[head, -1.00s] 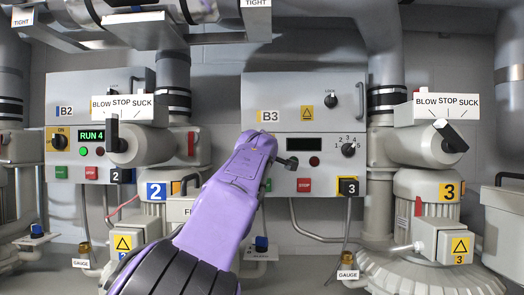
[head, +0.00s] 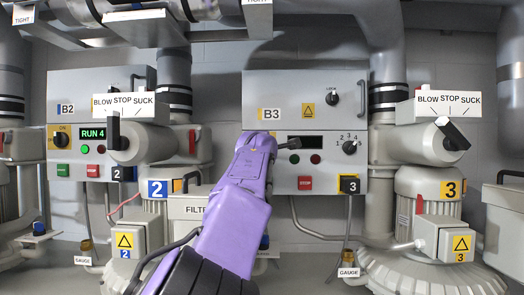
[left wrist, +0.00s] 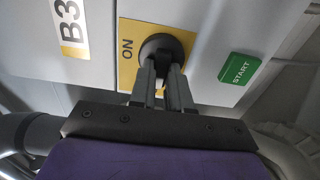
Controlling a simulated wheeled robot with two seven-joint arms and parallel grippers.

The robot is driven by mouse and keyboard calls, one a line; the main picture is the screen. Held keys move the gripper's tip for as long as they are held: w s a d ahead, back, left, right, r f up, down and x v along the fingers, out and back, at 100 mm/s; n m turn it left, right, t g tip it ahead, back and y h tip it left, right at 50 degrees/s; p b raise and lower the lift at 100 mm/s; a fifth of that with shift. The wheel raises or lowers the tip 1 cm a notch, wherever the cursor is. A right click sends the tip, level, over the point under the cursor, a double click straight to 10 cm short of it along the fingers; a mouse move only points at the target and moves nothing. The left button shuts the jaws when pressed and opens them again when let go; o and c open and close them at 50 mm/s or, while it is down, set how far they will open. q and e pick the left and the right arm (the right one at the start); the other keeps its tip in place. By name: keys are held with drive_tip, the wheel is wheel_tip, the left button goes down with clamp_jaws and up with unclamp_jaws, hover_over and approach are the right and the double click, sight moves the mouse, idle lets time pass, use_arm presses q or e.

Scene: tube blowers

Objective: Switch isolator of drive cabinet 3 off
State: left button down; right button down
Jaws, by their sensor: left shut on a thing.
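Drive cabinet B3 (head: 285,90) is the grey box at the centre of the head view; its display is dark. Its isolator is hidden there behind my purple left arm (head: 237,210). In the left wrist view, the isolator is a black round knob (left wrist: 158,46) on a yellow plate (left wrist: 127,70) marked ON. My left gripper (left wrist: 163,72) is shut on this knob, one grey finger on each side. The fingers cover part of the knob, so I cannot tell its exact setting. My right gripper is not in view.
The green START button (left wrist: 239,69) is beside the isolator. A red STOP button (head: 305,183) and a selector dial (head: 350,147) are on the same panel. Cabinet B2 (head: 95,90) is to the left, showing RUN 4. Blower 3 (head: 425,205) stands to the right.

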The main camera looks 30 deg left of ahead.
use_arm(q)
drive_tip(key=shift+f, duration=0.3)
drive_tip(key=c, duration=1.2)
unclamp_jaws()
drive_tip(key=shift+o, duration=0.6)
drive_tip(key=shift+s+r, duration=0.2)
drive_tip(key=shift+w, duration=0.1)
